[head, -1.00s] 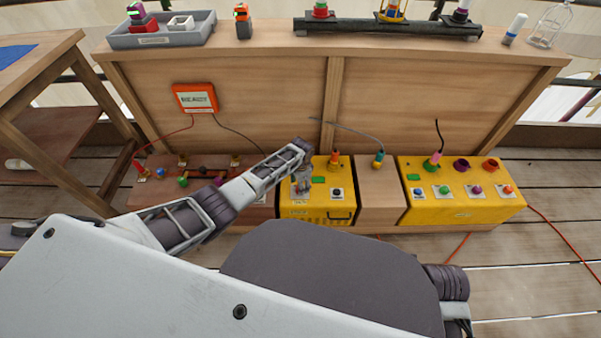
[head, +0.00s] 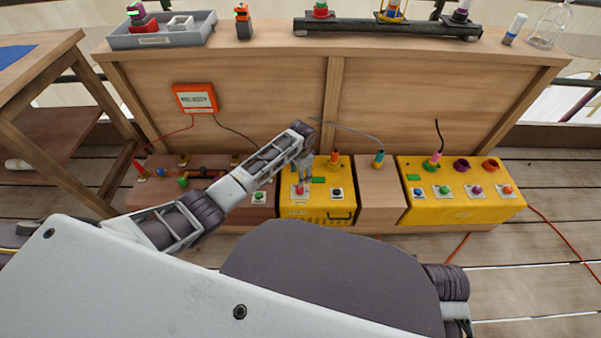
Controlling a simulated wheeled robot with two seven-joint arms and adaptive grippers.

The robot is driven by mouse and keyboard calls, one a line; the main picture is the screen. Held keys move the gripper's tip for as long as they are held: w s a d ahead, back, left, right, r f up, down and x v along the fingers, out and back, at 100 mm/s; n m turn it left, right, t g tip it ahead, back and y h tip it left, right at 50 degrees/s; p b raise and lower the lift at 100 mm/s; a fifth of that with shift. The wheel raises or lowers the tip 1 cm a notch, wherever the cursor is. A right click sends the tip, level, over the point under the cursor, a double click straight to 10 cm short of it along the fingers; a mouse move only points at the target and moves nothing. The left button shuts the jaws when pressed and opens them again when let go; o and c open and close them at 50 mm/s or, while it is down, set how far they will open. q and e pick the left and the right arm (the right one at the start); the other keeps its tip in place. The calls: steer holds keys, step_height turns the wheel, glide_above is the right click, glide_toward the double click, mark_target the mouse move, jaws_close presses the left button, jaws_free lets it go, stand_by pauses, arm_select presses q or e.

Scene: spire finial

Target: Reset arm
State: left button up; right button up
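My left arm comes in from the left, and its gripper (head: 304,176) hangs over the left yellow box (head: 318,208), just above a red button (head: 299,190). The gripper's fingers are small and seen from above, so I cannot tell whether they are open or shut. A black button (head: 337,193) is beside the red one, and a green button (head: 258,197) is on the brown panel to the left. My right gripper is not in view.
An orange-framed display (head: 196,98) is on the wooden back panel. A second yellow box (head: 461,207) with several coloured buttons stands at right. Cables rise from plugs on the boxes. A grey tray (head: 163,38) and a black rack (head: 400,27) are on the upper shelf.

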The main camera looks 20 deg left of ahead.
arm_select(q)
steer(key=shift+r, duration=0.3)
steer(key=shift+n, duration=0.3)
stand_by(0.4)
